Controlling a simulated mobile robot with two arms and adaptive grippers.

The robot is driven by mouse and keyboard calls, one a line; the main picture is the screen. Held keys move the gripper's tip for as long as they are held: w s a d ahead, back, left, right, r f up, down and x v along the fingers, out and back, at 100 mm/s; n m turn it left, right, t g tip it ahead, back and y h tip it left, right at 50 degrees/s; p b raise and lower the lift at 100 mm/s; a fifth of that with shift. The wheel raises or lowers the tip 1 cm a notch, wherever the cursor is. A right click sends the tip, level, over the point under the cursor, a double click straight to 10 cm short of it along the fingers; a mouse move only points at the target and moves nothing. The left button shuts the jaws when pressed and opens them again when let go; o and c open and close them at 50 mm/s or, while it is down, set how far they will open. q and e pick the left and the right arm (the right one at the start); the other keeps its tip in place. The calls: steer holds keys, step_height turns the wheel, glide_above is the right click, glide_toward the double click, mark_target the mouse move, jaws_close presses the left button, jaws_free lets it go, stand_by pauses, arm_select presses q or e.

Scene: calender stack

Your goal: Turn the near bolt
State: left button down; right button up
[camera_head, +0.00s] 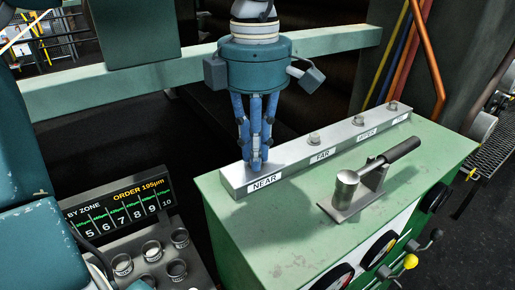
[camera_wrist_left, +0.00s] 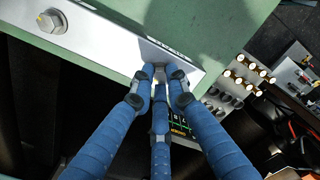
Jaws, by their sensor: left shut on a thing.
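My left gripper (camera_head: 256,163) points straight down at the near end of the metal bar (camera_head: 290,160), right behind the NEAR label (camera_head: 264,182). Its blue fingers are drawn together around the near bolt's place and are shut on the bolt, which they almost wholly hide. In the left wrist view the fingertips (camera_wrist_left: 161,76) meet at the bar's edge. The far bolt (camera_head: 314,138) stands free behind the FAR label; a hex bolt head (camera_wrist_left: 52,21) also shows in the left wrist view. My right gripper is not in view.
A clamp-like metal tool with a dark handle (camera_head: 402,150) sits on the green cabinet top (camera_head: 270,235). More bolts stand farther along the bar. A display (camera_head: 118,208) reads ORDER 195µm, with knobs below. A pale green beam (camera_head: 150,75) runs behind my gripper.

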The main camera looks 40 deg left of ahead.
arm_select(q)
steer(key=m, duration=0.5)
steer(key=shift+a+r+m+p, duration=0.1)
steer(key=shift+m+p, duration=0.2)
steer(key=m, duration=0.4)
steer(key=shift+w+r+m+p, duration=0.1)
steer(key=shift+w+m+p, duration=0.05)
steer(key=shift+m+p, duration=0.2)
steer(key=shift+m, duration=0.25)
steer(key=c, duration=1.9)
jaws_free()
steer(key=shift+c, duration=0.2)
steer(key=shift+o, duration=1.3)
steer(key=shift+a, duration=0.25)
step_height(320, 180, up, 12)
